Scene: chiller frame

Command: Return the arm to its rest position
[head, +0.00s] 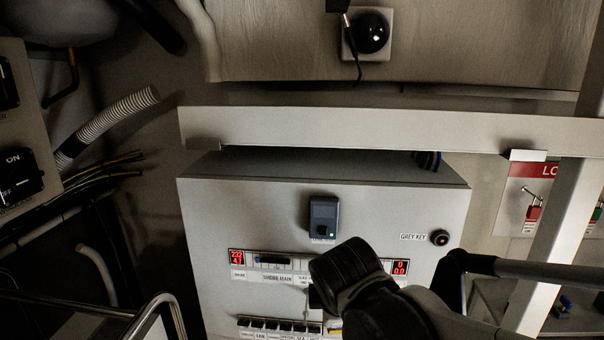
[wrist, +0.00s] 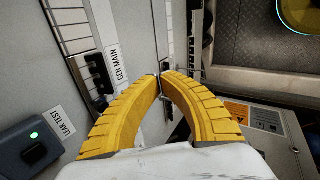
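My gripper (wrist: 161,76) shows in the wrist view as two yellow ribbed fingers. They curve in until their tips meet, and I see nothing held between them. The tips are over the front of the grey panel, just right of the "GEN MAIN" label (wrist: 119,64). I cannot tell whether they touch the panel. In the head view my dark arm (head: 385,300) reaches in from the lower right across the panel's lower middle. It hides the fingers and part of the switch row there.
The grey cabinet (head: 215,205) carries a dark test box (head: 323,217), red displays (head: 237,256) and a "GREY KEY" knob (head: 439,237). A pale beam (head: 380,127) crosses above it. A post (head: 556,245) and a lockout board (head: 522,190) stand right. Hoses and pipes crowd the left.

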